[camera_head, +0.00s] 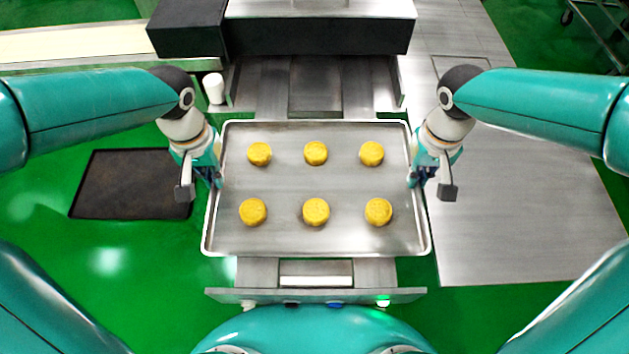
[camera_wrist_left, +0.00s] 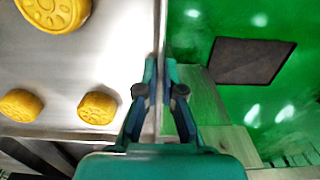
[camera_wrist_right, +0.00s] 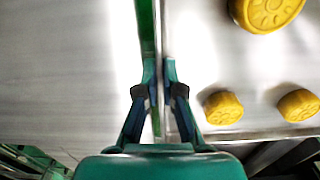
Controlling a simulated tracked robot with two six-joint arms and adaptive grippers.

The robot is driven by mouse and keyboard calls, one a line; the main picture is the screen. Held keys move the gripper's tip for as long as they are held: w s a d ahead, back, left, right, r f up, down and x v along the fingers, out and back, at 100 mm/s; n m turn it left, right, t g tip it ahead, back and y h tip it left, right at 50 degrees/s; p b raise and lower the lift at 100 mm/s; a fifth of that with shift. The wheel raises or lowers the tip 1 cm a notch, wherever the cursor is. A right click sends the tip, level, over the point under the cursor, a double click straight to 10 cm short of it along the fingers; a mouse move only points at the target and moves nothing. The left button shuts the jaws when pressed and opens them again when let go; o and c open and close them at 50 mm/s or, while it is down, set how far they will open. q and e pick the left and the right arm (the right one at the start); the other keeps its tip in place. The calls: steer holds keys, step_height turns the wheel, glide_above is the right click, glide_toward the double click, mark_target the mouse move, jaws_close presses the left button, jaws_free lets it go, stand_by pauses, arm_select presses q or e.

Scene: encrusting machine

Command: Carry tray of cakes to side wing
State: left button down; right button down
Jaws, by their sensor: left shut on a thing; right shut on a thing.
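The metal tray (camera_head: 285,235) with several yellow round cakes (camera_head: 316,212) in two rows is in the middle of the head view. My left gripper (camera_head: 215,180) is shut on the tray's left rim. My right gripper (camera_head: 414,178) is shut on its right rim. In the left wrist view the fingers (camera_wrist_left: 160,95) straddle the rim, with cakes (camera_wrist_left: 98,108) to the left. In the right wrist view the fingers (camera_wrist_right: 158,95) straddle the other rim, with cakes (camera_wrist_right: 223,107) to the right. The cakes lie flat. Whether the tray is lifted clear of the machine below is hard to tell.
A bare steel side surface (camera_head: 530,220) extends to the right of the tray. Machine parts with a dark block (camera_head: 320,36) stand behind. A panel with buttons (camera_head: 315,296) is at the front. A dark mat (camera_head: 130,184) lies on the green floor at left. A conveyor belt (camera_head: 75,42) is far left.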

arm_select(q)
steer(key=shift+r, duration=0.25)
arm_select(e)
steer(key=shift+r, duration=0.25)
